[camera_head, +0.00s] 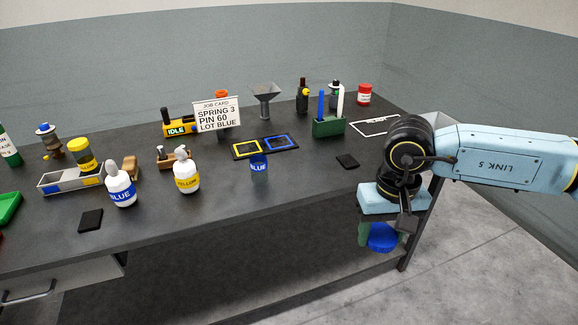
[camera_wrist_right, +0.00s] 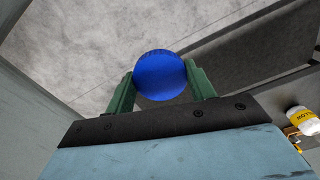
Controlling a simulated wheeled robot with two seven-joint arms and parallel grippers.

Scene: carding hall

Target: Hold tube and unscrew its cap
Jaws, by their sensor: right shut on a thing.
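My right gripper (camera_head: 380,232), with green fingers, is shut on a round blue cap (camera_wrist_right: 160,76); the cap also shows in the head view (camera_head: 384,239). The gripper points down, off the table's front right edge, with floor behind it. In the wrist view the cap sits between both fingers; whether anything is attached beneath it is hidden. My left gripper is not in view.
On the dark table (camera_head: 225,215) stand a blue-labelled bottle (camera_head: 120,187), a yellow-labelled bottle (camera_head: 186,176), a job card (camera_head: 217,114), a framed two-square mat (camera_head: 266,146) and a green holder (camera_head: 328,127). The front middle is clear.

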